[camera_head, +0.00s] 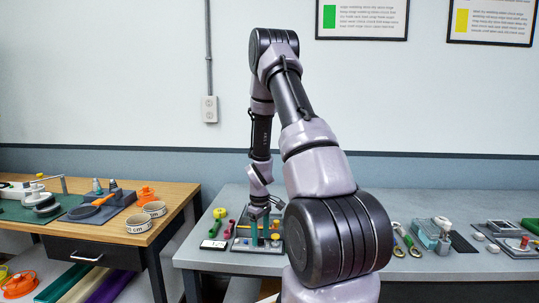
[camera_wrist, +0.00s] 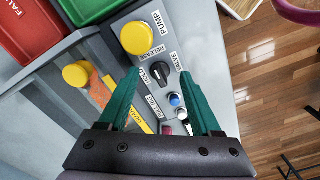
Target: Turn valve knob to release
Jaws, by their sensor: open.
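The black valve knob (camera_wrist: 160,74) sits on a grey panel (camera_wrist: 196,82) in the wrist view, with VALVE, RELEASE and HOLD labels around it. I cannot tell clearly which label the knob points at. My gripper (camera_wrist: 159,82) is open, its two green fingers on either side of the knob in the picture. Contact with the knob does not show, and nothing is held. In the head view my gripper (camera_head: 263,233) points down over the panel area on the grey table; the knob cannot be made out there.
A large yellow button (camera_wrist: 138,38) labelled PUMP is close above the knob. Small tools (camera_head: 406,240) lie right on the table (camera_head: 225,258); a wooden bench (camera_head: 165,230) stands left.

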